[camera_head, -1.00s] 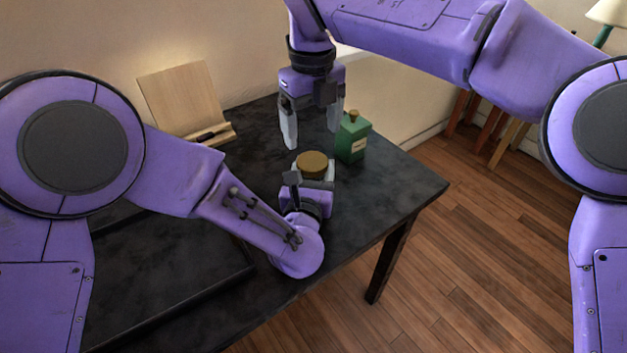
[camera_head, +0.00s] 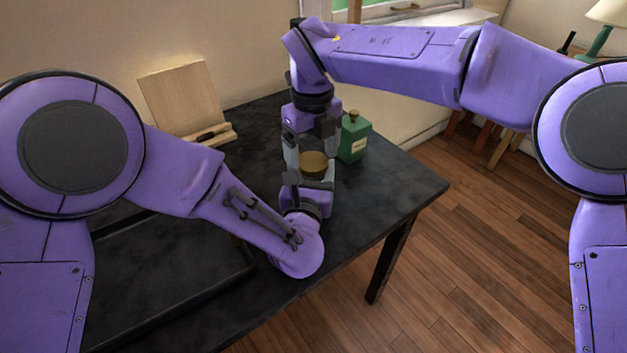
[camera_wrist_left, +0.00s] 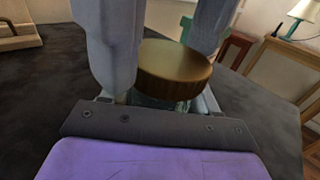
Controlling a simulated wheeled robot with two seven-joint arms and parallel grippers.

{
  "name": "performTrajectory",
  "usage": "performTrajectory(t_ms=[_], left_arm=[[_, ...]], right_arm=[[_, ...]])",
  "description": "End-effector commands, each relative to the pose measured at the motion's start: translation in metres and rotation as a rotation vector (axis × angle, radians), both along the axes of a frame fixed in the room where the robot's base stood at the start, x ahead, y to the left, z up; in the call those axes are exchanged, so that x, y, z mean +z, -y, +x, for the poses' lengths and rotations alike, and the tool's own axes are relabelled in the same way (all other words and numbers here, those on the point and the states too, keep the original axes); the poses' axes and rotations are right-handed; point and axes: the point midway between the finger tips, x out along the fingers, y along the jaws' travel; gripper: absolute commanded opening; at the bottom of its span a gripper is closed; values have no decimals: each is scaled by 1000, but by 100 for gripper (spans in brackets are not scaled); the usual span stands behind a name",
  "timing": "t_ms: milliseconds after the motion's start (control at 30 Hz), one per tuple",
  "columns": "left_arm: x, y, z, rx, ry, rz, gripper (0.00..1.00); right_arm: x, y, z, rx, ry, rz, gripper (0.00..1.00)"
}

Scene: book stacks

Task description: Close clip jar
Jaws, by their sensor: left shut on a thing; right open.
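The clip jar shows as a round golden-brown lid (camera_head: 314,162) near the table's right part. In the left wrist view the lid (camera_wrist_left: 174,70) sits on a glass body, which is mostly hidden. My left gripper (camera_head: 311,182) is low on the near side of the jar, shut on its body. My right gripper (camera_head: 311,153) points down from above, open, with its fingers on either side of the lid. In the left wrist view its two grey fingers (camera_wrist_left: 155,35) stand left and right of the lid. I cannot tell whether they touch it.
A green bottle (camera_head: 354,138) with a label stands just behind and right of the jar. A wooden stand (camera_head: 183,98) is at the back left. A dark tray (camera_head: 160,305) lies at the front left. The table (camera_head: 385,190) is clear to the right.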

Motion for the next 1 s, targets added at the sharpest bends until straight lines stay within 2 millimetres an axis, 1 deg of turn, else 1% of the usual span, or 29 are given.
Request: performTrajectory(t_ms=[100, 300, 333, 367, 400, 500, 800, 833, 900, 1000], left_arm=[[0, 0, 0, 0, 0, 0, 0], [0, 0, 0, 0, 0, 0, 0], [0, 0, 0, 0, 0, 0, 0], [0, 0, 0, 0, 0, 0, 0], [0, 0, 0, 0, 0, 0, 0], [0, 0, 0, 1, 0, 0, 0], [0, 0, 0, 1, 0, 0, 0], [0, 0, 0, 1, 0, 0, 0], [0, 0, 0, 1, 0, 0, 0], [0, 0, 0, 1, 0, 0, 0]], right_arm=[[-4, 0, 0, 0, -1, 1, 85], [-4, 0, 0, 0, -1, 1, 85], [-4, 0, 0, 0, -1, 1, 78], [-4, 0, 0, 0, 0, 0, 68], [-4, 0, 0, 0, -1, 1, 55], [-4, 0, 0, 0, 0, 0, 28], [-3, 0, 0, -8, 1, 0, 27], [-3, 0, 0, -8, 1, 0, 73], [-3, 0, 0, -8, 1, 0, 94], [-3, 0, 0, -7, 1, 1, 94]])
